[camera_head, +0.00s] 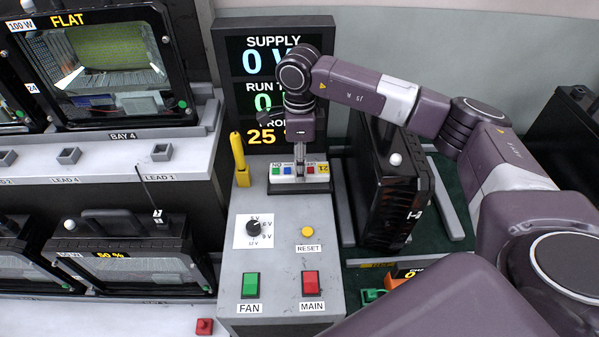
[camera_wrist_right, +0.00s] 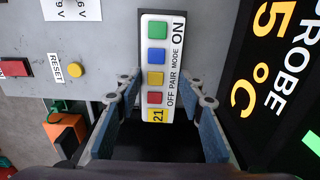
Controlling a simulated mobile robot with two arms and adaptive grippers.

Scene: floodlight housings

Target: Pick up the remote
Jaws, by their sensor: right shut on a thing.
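The remote (camera_head: 314,171) is a small white bar with green, blue, yellow and red buttons and a yellow "21" tag. It is at the back of the grey console, below the display. My right gripper (camera_head: 299,158) points down at it from above. My left gripper is not in view.
The grey console (camera_head: 280,255) carries a dial (camera_head: 254,227), a yellow reset button (camera_head: 308,231), a green fan switch (camera_head: 251,285) and a red main switch (camera_head: 311,284). A yellow probe (camera_head: 239,155) stands left of the remote. A black floodlight housing (camera_head: 400,195) stands to the right.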

